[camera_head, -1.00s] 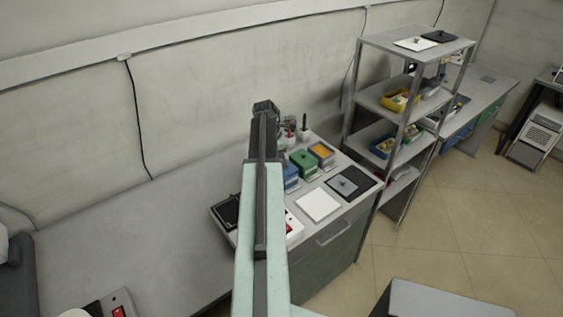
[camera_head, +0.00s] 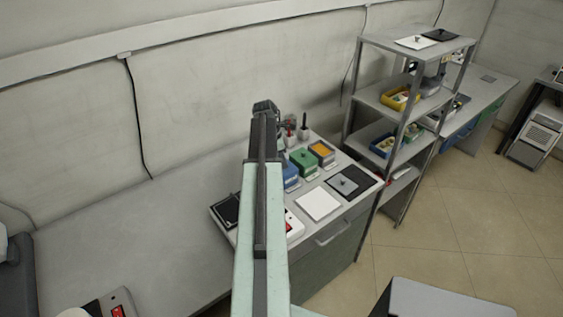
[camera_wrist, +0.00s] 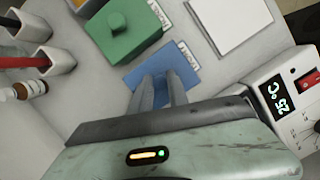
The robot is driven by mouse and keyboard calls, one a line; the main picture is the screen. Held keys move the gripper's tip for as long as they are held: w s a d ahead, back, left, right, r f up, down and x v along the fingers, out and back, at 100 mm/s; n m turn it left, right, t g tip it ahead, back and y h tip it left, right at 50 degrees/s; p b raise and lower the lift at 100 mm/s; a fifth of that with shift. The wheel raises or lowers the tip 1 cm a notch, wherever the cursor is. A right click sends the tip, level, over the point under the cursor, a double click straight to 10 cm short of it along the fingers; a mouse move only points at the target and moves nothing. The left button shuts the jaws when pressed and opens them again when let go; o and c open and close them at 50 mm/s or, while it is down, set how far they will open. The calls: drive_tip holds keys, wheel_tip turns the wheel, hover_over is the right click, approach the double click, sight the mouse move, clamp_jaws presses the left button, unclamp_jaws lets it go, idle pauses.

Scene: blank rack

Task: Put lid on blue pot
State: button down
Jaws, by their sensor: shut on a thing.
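The blue pot (camera_head: 291,174) stands on the grey counter beside the green pot, partly hidden behind my arm in the head view. In the wrist view a flat blue square (camera_wrist: 187,82) lies under my fingertips. It is the blue pot's top or a lid over it; I cannot tell which, nor whether they touch. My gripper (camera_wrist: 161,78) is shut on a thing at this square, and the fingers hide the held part. The gripper's fingertips do not show clearly in the head view.
The green pot (camera_wrist: 120,32) with a knobbed green lid stands close by. A pot with an orange-yellow top (camera_head: 321,149) is beyond it. A white pad (camera_head: 318,203), a dark pad (camera_head: 347,185) and a temperature device (camera_wrist: 287,95) are near. Pen holders (camera_wrist: 27,62) stand left in the wrist view.

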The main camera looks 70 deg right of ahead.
drive_tip(key=shift+f, duration=0.1)
drive_tip(key=c, duration=1.2)
unclamp_jaws()
drive_tip(key=o, duration=0.5)
wheel_tip(320, 180, up, 7)
drive_tip(key=p, duration=0.7)
drive_tip(key=shift+s, duration=0.1)
